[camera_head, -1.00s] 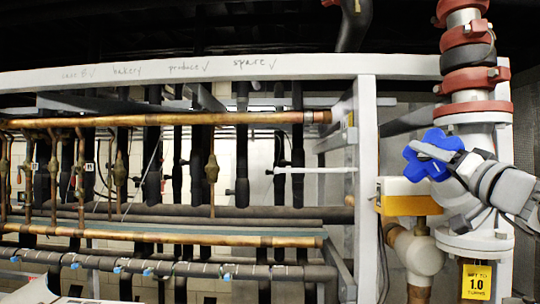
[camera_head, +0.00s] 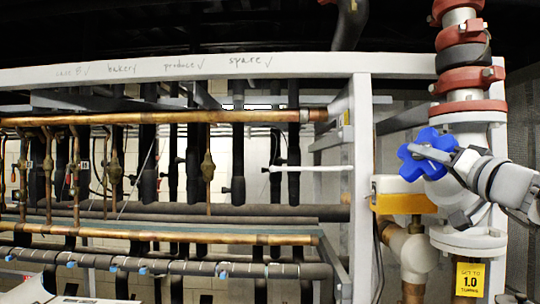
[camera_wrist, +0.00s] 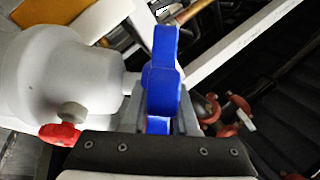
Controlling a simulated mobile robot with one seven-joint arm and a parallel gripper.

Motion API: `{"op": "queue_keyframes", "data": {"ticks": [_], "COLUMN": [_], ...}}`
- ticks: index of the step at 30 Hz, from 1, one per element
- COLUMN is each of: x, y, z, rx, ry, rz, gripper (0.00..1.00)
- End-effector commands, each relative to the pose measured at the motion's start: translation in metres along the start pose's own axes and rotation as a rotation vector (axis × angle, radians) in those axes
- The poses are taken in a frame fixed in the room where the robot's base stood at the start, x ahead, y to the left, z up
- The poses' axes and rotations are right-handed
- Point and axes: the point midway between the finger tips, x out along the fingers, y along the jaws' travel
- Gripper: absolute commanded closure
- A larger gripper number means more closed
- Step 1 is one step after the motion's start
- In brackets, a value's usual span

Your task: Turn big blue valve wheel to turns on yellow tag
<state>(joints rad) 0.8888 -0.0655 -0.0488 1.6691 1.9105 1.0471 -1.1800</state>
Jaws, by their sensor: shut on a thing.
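The big blue valve wheel (camera_head: 412,168) has rounded lobes and sits on the white valve body (camera_head: 450,195) at the right of the head view. My gripper (camera_head: 436,152) comes in from the right and is shut on the wheel. In the wrist view the wheel (camera_wrist: 162,75) shows edge-on between the fingers of my gripper (camera_wrist: 160,122), with the white valve body (camera_wrist: 60,75) to its left. The yellow tag (camera_head: 470,280) hangs below the valve and reads "SET TO 1.0 TURNS".
A white frame post (camera_head: 361,190) is further left, with copper pipes (camera_head: 160,117) behind the frame. A red-banded pipe (camera_head: 467,75) rises above the valve. A small red part (camera_wrist: 60,133) shows near the wrist.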

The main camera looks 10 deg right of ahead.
Motion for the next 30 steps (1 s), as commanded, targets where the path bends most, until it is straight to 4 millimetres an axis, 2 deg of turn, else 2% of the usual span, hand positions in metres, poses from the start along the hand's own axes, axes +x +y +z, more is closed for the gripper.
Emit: {"op": "queue_keyframes", "data": {"ticks": [8, 21, 30], "x": [0.0017, 0.0025, 0.0005], "y": [-0.0016, -0.0028, -0.0001], "z": [-0.004, -0.0072, -0.003], "rx": [-0.002, 0.002, 0.0], "ry": [-0.195, -0.613, -0.873], "rz": [0.002, 0.003, 0.002], "gripper": [1.0, 1.0, 1.0]}}
